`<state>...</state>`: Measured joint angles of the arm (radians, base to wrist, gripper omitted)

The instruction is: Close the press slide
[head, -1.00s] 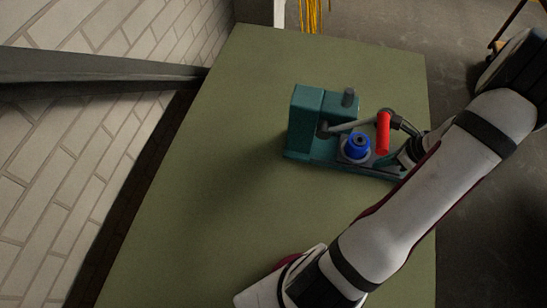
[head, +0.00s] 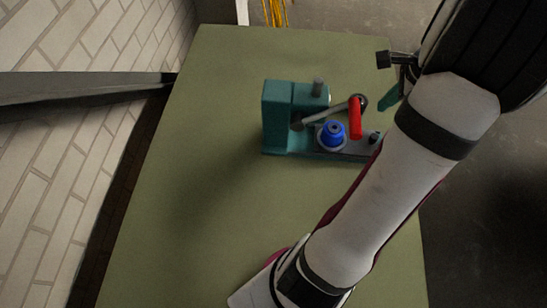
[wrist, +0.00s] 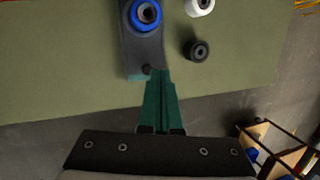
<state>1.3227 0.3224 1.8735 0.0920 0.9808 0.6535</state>
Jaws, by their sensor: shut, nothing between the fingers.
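The teal press (head: 280,112) stands on the table. Its dark slide (head: 345,153) sticks out to the right and carries a blue round piece (head: 331,135). A lever with a red grip (head: 355,118) passes above it. In the wrist view, the slide (wrist: 148,48) runs up from near the fingertips, with the blue piece (wrist: 145,12) at the top. My gripper (wrist: 160,78) is shut and empty, its teal fingers overlapping the slide's outer end in that view. Contact cannot be told. In the head view, my gripper (head: 388,102) shows up and right of the slide's end.
The green table (head: 200,190) is clear left of and in front of the press. A black round part (wrist: 197,50) and a pale one (wrist: 200,7) lie right of the slide in the wrist view. A brick wall (head: 80,150) bounds the left.

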